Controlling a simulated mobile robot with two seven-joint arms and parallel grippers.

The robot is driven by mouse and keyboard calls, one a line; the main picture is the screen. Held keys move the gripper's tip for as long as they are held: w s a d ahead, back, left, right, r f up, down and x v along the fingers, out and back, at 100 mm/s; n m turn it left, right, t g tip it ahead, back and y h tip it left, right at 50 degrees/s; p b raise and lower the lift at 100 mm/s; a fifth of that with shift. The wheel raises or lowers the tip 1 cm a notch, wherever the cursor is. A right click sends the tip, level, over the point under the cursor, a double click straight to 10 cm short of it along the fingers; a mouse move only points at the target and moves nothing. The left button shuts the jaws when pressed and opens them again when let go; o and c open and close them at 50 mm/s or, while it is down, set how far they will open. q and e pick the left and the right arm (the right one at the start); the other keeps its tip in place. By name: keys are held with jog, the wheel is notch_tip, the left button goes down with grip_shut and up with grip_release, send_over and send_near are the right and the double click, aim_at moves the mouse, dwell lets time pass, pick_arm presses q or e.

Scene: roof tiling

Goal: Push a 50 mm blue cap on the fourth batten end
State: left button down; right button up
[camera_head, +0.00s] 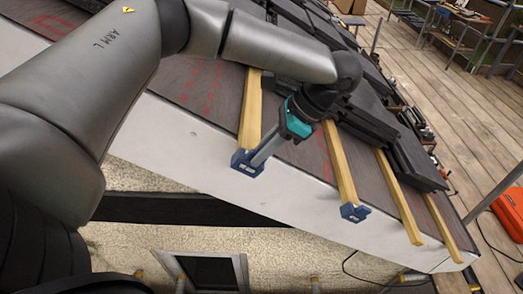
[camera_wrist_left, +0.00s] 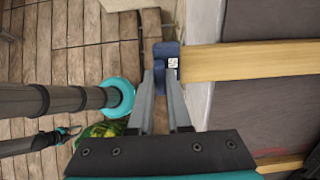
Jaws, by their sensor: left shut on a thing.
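My left gripper (camera_head: 262,158) reaches down to the roof edge and is shut on a blue cap (camera_head: 246,164). The cap sits at the end of the leftmost visible wooden batten (camera_head: 251,110). In the left wrist view, the narrow fingers (camera_wrist_left: 160,72) close on the blue cap (camera_wrist_left: 167,50), which bears a small white marker. The cap meets the end of the batten (camera_wrist_left: 250,60); how deeply it is seated I cannot tell. A second blue cap (camera_head: 354,212) is on the end of the batten (camera_head: 340,165) to the right. My right gripper is not in view.
Two battens (camera_head: 400,197) (camera_head: 441,228) farther right have bare ends. Dark tiles (camera_head: 415,160) lie higher on the roof. The white eave board (camera_head: 200,145) runs below the batten ends. An orange case (camera_head: 509,212) stands on the plank floor at right.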

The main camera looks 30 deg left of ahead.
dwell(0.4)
pick_arm(q)
jog(key=c, duration=0.8)
grip_release()
jog(key=shift+v, duration=3.05)
jog(key=shift+f, duration=0.1)
